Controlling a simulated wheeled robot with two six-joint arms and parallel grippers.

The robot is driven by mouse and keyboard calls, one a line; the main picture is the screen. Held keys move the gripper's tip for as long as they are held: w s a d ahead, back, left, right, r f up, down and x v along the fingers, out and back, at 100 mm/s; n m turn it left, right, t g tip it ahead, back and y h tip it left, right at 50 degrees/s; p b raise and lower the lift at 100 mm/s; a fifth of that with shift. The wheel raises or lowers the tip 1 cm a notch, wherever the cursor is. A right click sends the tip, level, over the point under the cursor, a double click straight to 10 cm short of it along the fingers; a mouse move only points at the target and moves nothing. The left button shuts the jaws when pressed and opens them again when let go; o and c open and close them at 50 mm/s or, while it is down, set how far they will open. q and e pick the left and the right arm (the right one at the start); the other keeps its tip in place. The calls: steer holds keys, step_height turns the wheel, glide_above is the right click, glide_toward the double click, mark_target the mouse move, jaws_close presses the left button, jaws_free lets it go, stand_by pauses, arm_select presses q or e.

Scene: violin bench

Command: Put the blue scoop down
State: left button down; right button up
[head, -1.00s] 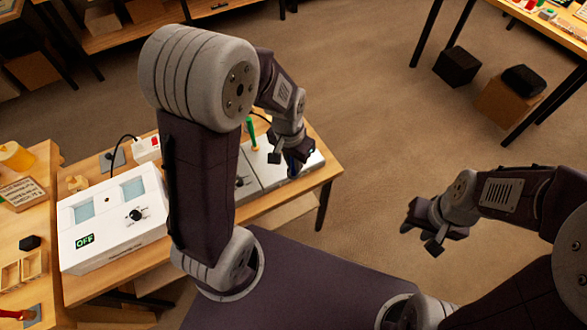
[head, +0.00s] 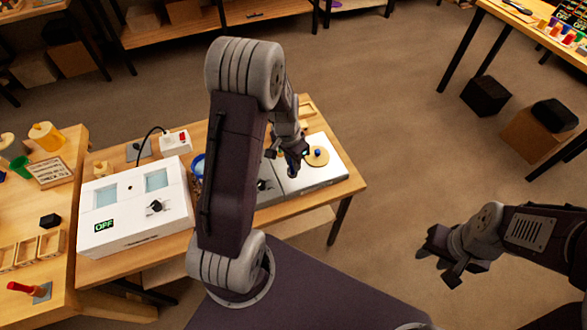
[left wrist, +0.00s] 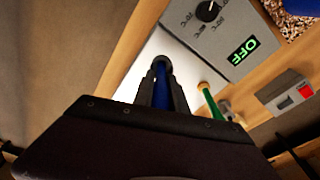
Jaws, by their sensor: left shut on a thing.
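My left gripper (head: 285,160) is over the pale metal plate of the bench device (head: 338,170). In the left wrist view its fingers (left wrist: 161,72) are closed around the blue handle (left wrist: 161,92) of the blue scoop. The scoop's far end is hidden behind the fingers, and I cannot tell whether it touches anything. The scoop is hard to make out in the head view. My right gripper (head: 438,266) is open and empty, out over the floor to the right.
A green-handled tool (left wrist: 209,102) stands close beside the left gripper. A round wooden disc (head: 317,157) with a blue top piece lies on the plate.

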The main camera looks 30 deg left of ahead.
arm_select(q)
step_height(320, 180, down, 4)
steer(key=shift+d+r, duration=0.1)
steer(key=shift+d, duration=0.05)
steer(key=shift+w, duration=0.1)
steer(key=shift+f, duration=0.25)
steer(key=c, duration=1.3)
jaws_free()
steer(key=shift+c, duration=0.2)
